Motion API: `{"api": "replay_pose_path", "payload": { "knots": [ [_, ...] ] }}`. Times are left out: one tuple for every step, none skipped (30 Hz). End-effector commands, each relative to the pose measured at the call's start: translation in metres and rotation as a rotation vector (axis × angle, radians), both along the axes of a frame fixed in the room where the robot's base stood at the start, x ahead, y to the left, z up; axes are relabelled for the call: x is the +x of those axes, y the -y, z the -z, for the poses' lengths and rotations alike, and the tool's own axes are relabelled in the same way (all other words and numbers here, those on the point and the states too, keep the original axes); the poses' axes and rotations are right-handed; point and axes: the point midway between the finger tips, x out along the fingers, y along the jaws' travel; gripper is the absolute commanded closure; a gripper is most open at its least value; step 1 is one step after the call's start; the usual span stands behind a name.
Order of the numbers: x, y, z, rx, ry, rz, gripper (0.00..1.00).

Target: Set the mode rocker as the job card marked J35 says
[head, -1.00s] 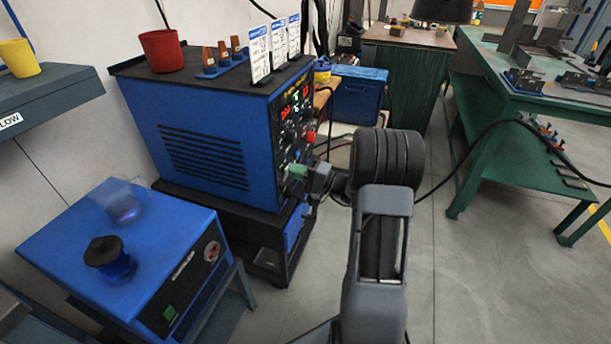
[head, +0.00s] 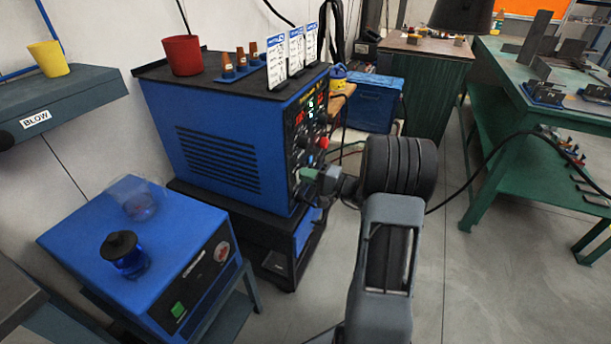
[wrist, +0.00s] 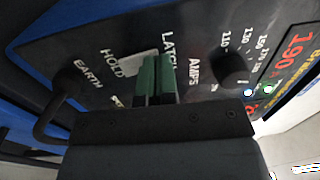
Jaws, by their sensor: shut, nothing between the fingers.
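The blue welding set (head: 215,150) stands left of my arm, its front panel seen at a slant. In the wrist view a light-grey rocker (wrist: 134,64) lies between the words HOLD and LATCH. My gripper (wrist: 156,72) has its green fingers together and empty, in front of the rocker's LATCH end, hiding part of it. I cannot tell whether they touch it or which way it is tipped. In the head view my gripper (head: 304,174) is at the panel. Three white cards (head: 277,63) stand on top of the set; their writing is too small to read.
An AMPS knob (wrist: 232,67) and a red display reading 190 A (wrist: 298,55) lie right of the fingers. A dark EARTH fitting (wrist: 68,82) is at left. A red cup (head: 182,56) stands on the set. A blue box (head: 190,240) with a dark-lidded jar stands front left.

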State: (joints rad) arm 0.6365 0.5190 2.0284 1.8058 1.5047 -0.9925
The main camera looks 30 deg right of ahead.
Motion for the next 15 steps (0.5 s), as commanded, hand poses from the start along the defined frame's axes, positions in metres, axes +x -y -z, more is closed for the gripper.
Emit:
{"api": "replay_pose_path", "payload": {
  "knots": [
    [-0.003,0.004,0.0,-0.001,0.001,0.002,1.0],
    [-0.005,0.006,0.0,-0.001,0.001,0.0,1.0],
    [-0.009,0.01,-0.001,-0.001,0.001,-0.001,1.0],
    [-0.011,0.012,-0.002,0.001,0.001,-0.002,1.0],
    [-0.014,0.015,-0.002,0.0,0.0,-0.004,1.0],
    [-0.018,0.019,-0.003,-0.001,0.0,-0.007,1.0],
    [-0.023,0.023,-0.008,0.001,-0.001,-0.006,1.0],
    [-0.028,0.027,-0.009,0.0,-0.002,-0.007,1.0],
    [-0.034,0.033,-0.011,0.001,-0.002,-0.006,1.0],
    [-0.039,0.037,-0.011,0.001,-0.002,-0.005,1.0],
    [-0.044,0.042,-0.012,0.001,-0.001,-0.004,1.0],
    [-0.05,0.048,-0.013,0.001,-0.002,-0.001,1.0],
    [-0.054,0.052,-0.014,0.001,-0.002,0.0,1.0],
    [-0.059,0.056,-0.014,0.002,-0.001,0.002,1.0],
    [-0.064,0.061,-0.015,0.001,-0.002,0.002,1.0]
  ]
}}
